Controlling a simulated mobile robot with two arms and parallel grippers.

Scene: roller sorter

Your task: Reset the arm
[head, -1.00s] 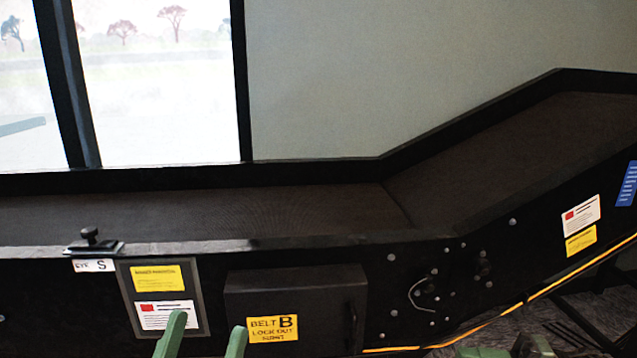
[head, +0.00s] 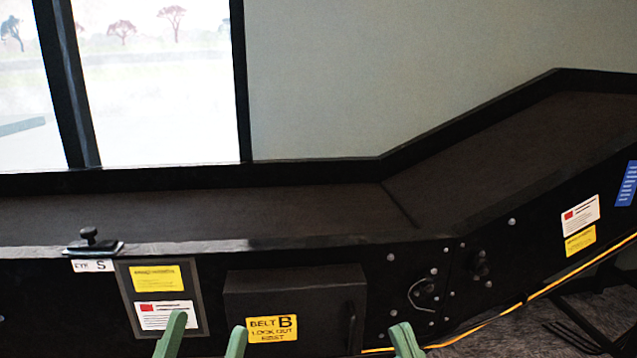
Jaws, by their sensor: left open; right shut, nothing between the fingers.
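My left gripper (head: 206,328) shows at the bottom edge, left of centre. Its two green fingers point up and stand apart, open with nothing between them. They appear in front of the conveyor's side, by a framed notice and the Belt B box. My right gripper (head: 405,339) shows at the bottom edge, right of centre. Its green fingertips are together, shut and empty, in front of the side panel to the right of the box. The rest of both arms is out of the picture.
A black conveyor (head: 300,212) spans the view, and its belt rises to the right; the belt looks empty. The Belt B box (head: 290,290) juts from its side. A yellow cable (head: 575,281) runs along the lower right. A small clamp (head: 90,241) sits on the near rail.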

